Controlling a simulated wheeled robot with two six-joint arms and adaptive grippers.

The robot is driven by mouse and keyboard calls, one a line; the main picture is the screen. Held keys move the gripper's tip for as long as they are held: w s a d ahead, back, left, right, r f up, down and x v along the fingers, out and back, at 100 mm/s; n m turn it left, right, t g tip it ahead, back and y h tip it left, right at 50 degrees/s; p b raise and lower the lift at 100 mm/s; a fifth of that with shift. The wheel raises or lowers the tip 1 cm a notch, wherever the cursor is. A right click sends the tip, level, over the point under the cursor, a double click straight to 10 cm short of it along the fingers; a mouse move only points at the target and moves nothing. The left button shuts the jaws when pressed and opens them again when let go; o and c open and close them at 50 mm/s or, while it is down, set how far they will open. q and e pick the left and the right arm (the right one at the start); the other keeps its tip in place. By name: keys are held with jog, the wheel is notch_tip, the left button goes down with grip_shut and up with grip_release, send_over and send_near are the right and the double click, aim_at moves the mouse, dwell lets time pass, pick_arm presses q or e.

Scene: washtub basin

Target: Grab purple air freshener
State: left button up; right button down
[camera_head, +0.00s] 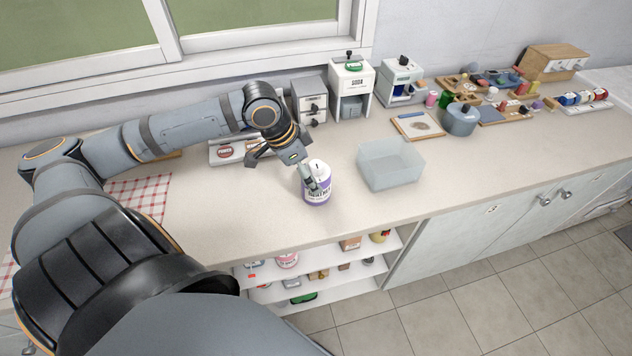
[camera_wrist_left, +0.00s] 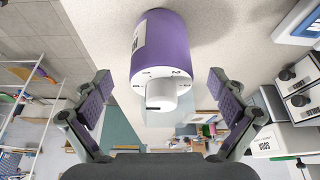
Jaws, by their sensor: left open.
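The purple air freshener (camera_head: 317,187) is a purple can with a white top, standing upright on the counter near its front edge. It also shows in the left wrist view (camera_wrist_left: 160,42), its white top (camera_wrist_left: 161,89) pointing toward the gripper. My left gripper (camera_head: 311,180) is at the can in the head view and partly covers its top. In the left wrist view my left gripper (camera_wrist_left: 164,98) is open, with one finger on each side of the can's white top and gaps to both. My right gripper is not in view.
A translucent basin (camera_head: 391,165) stands right of the can. Behind are small white and grey cabinets (camera_head: 351,88), a grey pot (camera_head: 461,119) and wooden trays of small items. Open shelves (camera_head: 322,281) with goods lie below the counter. The counter front is clear on the right.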

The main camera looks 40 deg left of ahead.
pick_arm(q)
jog(key=shift+w, duration=0.1)
jog(key=shift+f, duration=0.35)
jog(key=shift+b+x, duration=0.7)
jog(key=shift+x, duration=1.5)
jog(key=shift+c, duration=0.3)
jog(key=c, duration=1.4)
jog(key=shift+r, duration=0.1)
